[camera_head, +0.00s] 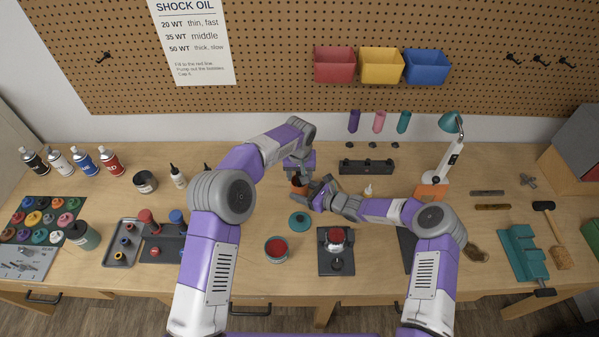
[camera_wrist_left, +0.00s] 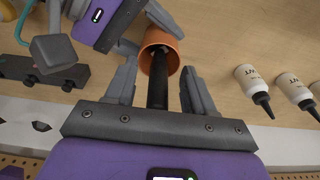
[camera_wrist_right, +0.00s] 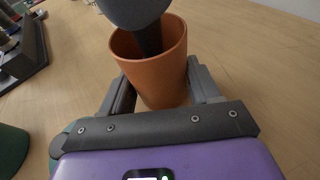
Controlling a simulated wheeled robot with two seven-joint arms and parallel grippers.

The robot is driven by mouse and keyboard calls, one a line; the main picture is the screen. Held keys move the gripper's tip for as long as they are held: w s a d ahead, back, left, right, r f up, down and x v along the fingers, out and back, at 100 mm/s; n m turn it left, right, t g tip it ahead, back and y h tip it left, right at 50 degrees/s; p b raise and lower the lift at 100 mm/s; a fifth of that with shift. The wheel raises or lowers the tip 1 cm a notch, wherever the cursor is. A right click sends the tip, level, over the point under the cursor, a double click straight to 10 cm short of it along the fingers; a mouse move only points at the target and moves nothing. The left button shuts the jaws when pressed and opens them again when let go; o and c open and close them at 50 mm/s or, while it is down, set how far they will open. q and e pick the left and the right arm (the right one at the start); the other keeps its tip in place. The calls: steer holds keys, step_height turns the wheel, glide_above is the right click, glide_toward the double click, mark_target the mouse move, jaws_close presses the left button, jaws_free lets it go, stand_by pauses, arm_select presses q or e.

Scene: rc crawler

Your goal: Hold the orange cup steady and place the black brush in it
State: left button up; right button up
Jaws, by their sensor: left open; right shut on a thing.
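The orange cup (camera_head: 299,188) stands upright on the bench near the middle. My right gripper (camera_head: 317,191) is shut on it; in the right wrist view its fingers lie on either side of the cup (camera_wrist_right: 158,80). The black brush (camera_wrist_left: 158,82) reaches down into the cup's mouth, seen in the left wrist view and also in the right wrist view (camera_wrist_right: 150,38). My left gripper (camera_wrist_left: 158,62) is open above the cup, with the brush between its spread fingers. The brush's lower end is hidden inside the cup.
A teal round lid (camera_head: 300,221) lies just in front of the cup. A black stand with a red-topped part (camera_head: 336,250) and a red-filled tin (camera_head: 277,250) are nearer. A dark rack (camera_head: 366,167) stands behind right. White bottles (camera_wrist_left: 252,83) stand on the left side.

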steer(key=o, duration=0.9)
